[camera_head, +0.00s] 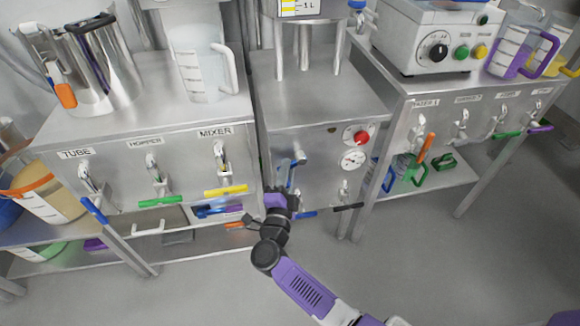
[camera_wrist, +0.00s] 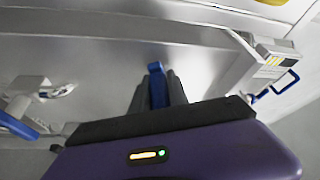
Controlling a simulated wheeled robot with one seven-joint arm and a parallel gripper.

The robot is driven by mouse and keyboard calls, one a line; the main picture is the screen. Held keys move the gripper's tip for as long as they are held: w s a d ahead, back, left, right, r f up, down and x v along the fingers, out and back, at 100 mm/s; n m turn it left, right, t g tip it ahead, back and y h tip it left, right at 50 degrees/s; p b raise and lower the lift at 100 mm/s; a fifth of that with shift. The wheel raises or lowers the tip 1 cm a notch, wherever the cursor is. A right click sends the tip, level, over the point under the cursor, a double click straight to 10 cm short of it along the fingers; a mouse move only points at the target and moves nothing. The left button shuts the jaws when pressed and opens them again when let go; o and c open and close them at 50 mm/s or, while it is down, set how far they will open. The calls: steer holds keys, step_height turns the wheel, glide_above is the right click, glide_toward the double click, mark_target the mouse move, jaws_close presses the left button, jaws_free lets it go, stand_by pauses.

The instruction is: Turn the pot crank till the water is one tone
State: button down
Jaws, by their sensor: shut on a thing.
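My gripper (camera_head: 284,192) is at the front of the middle steel cabinet (camera_head: 325,100), low on its left side. In the wrist view the two dark fingers (camera_wrist: 157,92) are shut on a narrow blue handle (camera_wrist: 157,72) that stands up between them. In the head view, a blue piece (camera_head: 286,170) below a silver fitting (camera_head: 299,156) shows just above my gripper; it looks like the crank, though my gripper partly hides it. A vessel on steel legs (camera_head: 306,52) stands on the cabinet, cut off by the top edge. I cannot see the water's tone.
A red knob (camera_head: 361,137) and a gauge (camera_head: 353,159) sit right of the fitting. A black-handled lever (camera_head: 347,206) is below. The left bench has TUBE, HOPPER and MIXER valves, with a yellow lever (camera_head: 226,191) close by. Open floor (camera_head: 420,260) lies in front.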

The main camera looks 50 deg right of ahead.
step_height(320, 180, up, 2)
steer(key=m+p, duration=0.2)
steer(key=m+g+y+p, duration=0.1)
steer(key=m+p, duration=0.1)
steer(key=m+g+p, duration=0.1)
steer(key=m+p, duration=0.1)
steer(key=shift+s+r+y+p, duration=0.1)
steer(key=shift+r+y+p, duration=0.2)
steer(key=shift+y, duration=0.1)
steer(key=m+p, duration=0.1)
steer(key=p, duration=0.1)
steer(key=r+m+y+p, duration=0.1)
steer(key=m, duration=0.1)
steer(key=shift+s+d+p, duration=0.1)
steer(key=shift+d+p, duration=0.05)
steer(key=shift+p, duration=0.2)
steer(key=shift+s+r+m+y+p, duration=0.1)
steer(key=shift+r+m+y+p, duration=0.1)
steer(key=shift+m+y+p, duration=0.75)
steer(key=shift+p, duration=0.35)
steer(key=c, duration=1.4)
jaws_free()
steer(key=shift+f, duration=0.1)
steer(key=shift+o, duration=0.6)
steer(key=shift+w+r, duration=0.2)
